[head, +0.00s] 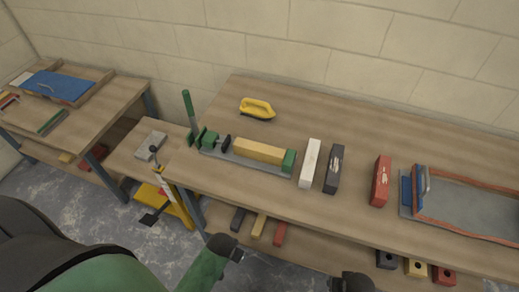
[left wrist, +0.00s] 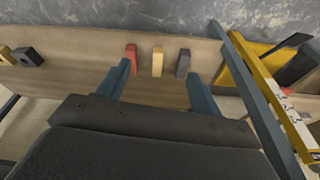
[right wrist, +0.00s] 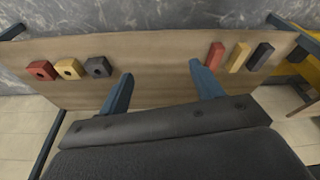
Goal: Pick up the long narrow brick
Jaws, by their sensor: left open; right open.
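Several bricks lie on the workbench: a long yellow one (head: 259,151) in a green-jawed clamp (head: 290,161), a white one (head: 310,163), a dark one (head: 334,169) and a red one (head: 381,181). On the lower shelf lie narrow dark (head: 238,219), yellow (head: 258,226) and red (head: 280,234) bricks. I cannot tell which is the named brick. My left gripper (left wrist: 160,82) is open and empty; the narrow shelf bricks show beyond its fingers. My right gripper (right wrist: 163,82) is open and empty. Both are in front of the bench, apart from all bricks.
A yellow-handled tool (head: 257,108) lies at the back. Holed bricks (head: 415,267) sit on the lower shelf. A yellow stand (head: 177,207) is left of the bench. The bench's front middle is clear.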

